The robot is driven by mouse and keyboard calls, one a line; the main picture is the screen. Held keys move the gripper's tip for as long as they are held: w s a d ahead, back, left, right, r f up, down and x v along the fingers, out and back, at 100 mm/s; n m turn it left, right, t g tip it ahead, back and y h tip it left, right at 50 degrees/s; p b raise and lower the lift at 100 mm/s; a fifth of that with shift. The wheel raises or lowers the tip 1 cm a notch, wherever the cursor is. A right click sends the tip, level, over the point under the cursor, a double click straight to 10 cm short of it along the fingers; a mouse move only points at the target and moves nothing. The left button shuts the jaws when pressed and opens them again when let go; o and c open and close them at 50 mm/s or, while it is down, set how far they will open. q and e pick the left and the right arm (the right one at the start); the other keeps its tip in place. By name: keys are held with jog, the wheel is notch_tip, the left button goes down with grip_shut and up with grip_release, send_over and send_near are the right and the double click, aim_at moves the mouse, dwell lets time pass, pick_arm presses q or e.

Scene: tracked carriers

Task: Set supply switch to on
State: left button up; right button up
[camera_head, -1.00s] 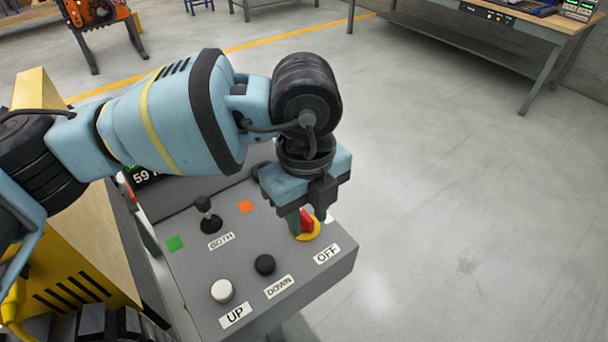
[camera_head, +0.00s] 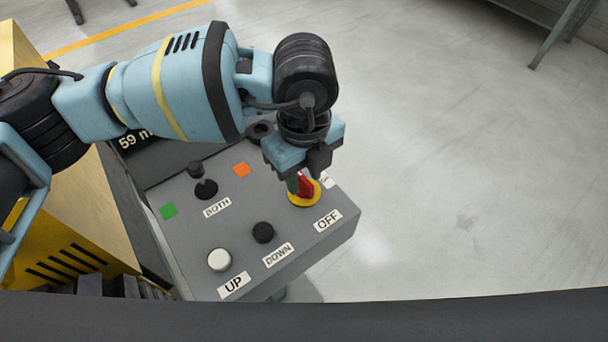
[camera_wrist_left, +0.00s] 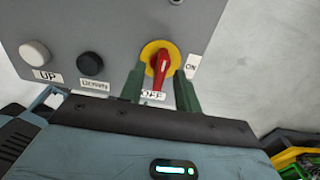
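The supply switch is a red rotary handle on a yellow disc (camera_head: 303,191), at the right end of a grey control panel (camera_head: 195,240). In the left wrist view the red handle (camera_wrist_left: 160,66) points toward the OFF label (camera_wrist_left: 153,96); the ON label (camera_wrist_left: 192,66) sits to its right. My left gripper (camera_head: 304,176) is over the switch. In the left wrist view its green fingers (camera_wrist_left: 160,90) are apart, one on each side of the handle's end, with gaps visible. Contact cannot be told. The right gripper is not in view.
The panel also bears a white UP button (camera_head: 219,259), a black DOWN button (camera_head: 263,232), and a black BOTH selector (camera_head: 205,187). Open floor lies to the right.

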pick_arm(q)
jog(key=shift+f, duration=0.85)
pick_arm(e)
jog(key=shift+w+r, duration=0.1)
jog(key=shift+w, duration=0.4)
pick_arm(q)
jog(key=shift+c, duration=0.4)
grip_shut()
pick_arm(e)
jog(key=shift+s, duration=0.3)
